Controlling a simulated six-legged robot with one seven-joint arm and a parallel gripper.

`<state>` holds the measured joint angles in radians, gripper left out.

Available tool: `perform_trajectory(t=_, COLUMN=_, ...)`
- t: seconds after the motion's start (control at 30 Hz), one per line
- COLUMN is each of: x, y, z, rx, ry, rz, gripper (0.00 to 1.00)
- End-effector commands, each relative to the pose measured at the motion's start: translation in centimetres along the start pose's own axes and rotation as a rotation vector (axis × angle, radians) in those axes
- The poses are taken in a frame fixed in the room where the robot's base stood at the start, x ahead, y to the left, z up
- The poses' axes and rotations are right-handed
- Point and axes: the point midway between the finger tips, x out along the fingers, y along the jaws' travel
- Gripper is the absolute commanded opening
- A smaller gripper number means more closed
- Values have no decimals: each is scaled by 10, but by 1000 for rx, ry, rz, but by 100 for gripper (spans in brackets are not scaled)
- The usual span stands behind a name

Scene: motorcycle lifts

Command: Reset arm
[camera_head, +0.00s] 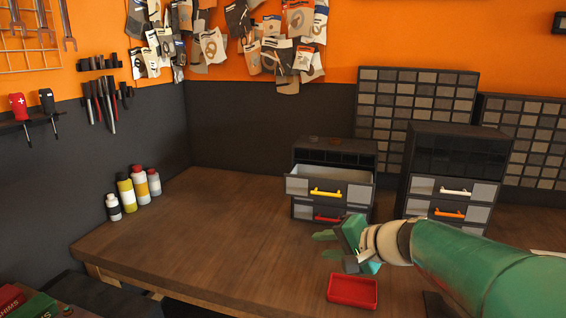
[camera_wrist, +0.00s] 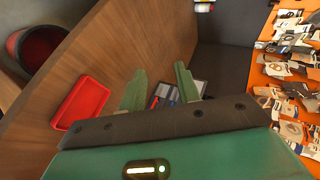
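My gripper (camera_head: 322,245) is at the end of my green arm, above the wooden workbench near the red tray. In the wrist view its two green fingers (camera_wrist: 160,88) stand apart with a gap between them, and I see nothing held. Beyond the fingers a drawer unit shows partly, mostly hidden by them. In the head view that small drawer cabinet (camera_head: 301,208) stands on the bench behind my gripper. Its top drawer with the yellow handle (camera_head: 326,192) is pulled out; the drawer with the red handle (camera_head: 328,216) below appears shut.
A red tray (camera_head: 353,291) lies on the bench (camera_head: 190,230) below my gripper; it also shows in the wrist view (camera_wrist: 82,103). A second cabinet (camera_head: 455,165) stands to the right. Several bottles (camera_head: 139,186) stand at the back left.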

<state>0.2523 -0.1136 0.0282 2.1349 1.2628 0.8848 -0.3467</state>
Motion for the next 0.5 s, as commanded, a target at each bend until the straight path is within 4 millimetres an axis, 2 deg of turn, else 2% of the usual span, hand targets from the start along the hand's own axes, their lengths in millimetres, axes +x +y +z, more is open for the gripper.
perform_trajectory(t=0.03, x=-9, y=2, z=25, rx=-68, ry=-29, rz=57, gripper=33)
perform_trajectory(t=0.2, x=-40, y=31, z=88, rx=-280, ry=-99, rz=273, gripper=33)
perform_trajectory(t=0.33, x=-71, y=58, z=121, rx=-444, ry=-115, rz=438, gripper=33)
perform_trajectory(t=0.5, x=-111, y=93, z=144, rx=-643, ry=-93, rz=639, gripper=33)
